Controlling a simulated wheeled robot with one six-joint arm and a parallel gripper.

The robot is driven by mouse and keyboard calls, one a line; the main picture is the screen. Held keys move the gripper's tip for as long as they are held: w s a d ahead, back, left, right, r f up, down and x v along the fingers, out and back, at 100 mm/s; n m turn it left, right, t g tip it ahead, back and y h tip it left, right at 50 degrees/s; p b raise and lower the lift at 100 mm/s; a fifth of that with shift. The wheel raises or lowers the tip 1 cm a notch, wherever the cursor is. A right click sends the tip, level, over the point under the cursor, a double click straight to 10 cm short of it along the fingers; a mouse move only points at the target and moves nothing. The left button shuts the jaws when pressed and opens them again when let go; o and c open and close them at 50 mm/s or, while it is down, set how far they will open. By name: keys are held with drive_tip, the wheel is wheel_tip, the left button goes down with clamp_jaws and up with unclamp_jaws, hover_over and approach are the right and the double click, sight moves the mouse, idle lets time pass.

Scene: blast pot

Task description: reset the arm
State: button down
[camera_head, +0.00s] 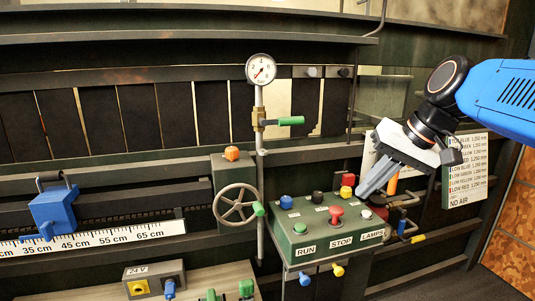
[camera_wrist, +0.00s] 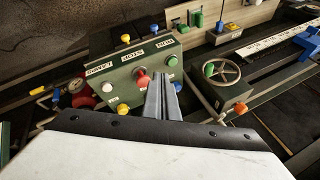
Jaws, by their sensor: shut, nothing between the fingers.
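My gripper (camera_head: 364,192) is at the end of my blue arm, on the right of the head view. Its fingers are shut and empty, pointing down and left. They are close to the right side of the green control box (camera_head: 312,246), which has RUN, STOP and LAMPS labels. In the wrist view the shut fingers (camera_wrist: 161,90) show in front of the same box (camera_wrist: 120,72), near its red mushroom button (camera_wrist: 142,76). I cannot tell whether the fingers touch the box.
A handwheel (camera_head: 236,203) with a green knob stands left of the box. Above it are a green-handled valve (camera_head: 290,121) and a round gauge (camera_head: 260,69). A blue slider (camera_head: 54,210) sits on a white scale (camera_head: 110,238). A text board (camera_head: 465,168) hangs behind my arm.

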drive_tip(key=s+d+f+h, duration=0.2)
drive_tip(key=s+d+f, duration=0.1)
drive_tip(key=s+f, duration=0.4)
drive_tip(key=s+d+f+n+h, duration=0.1)
drive_tip(key=s+d+f, duration=0.3)
drive_tip(key=f, duration=1)
drive_tip(key=s+h, duration=0.1)
drive_tip(key=s, duration=0.2)
drive_tip(key=shift+s+t, duration=0.3)
drive_tip(key=shift+t, duration=0.1)
drive_tip(key=shift+f, duration=0.1)
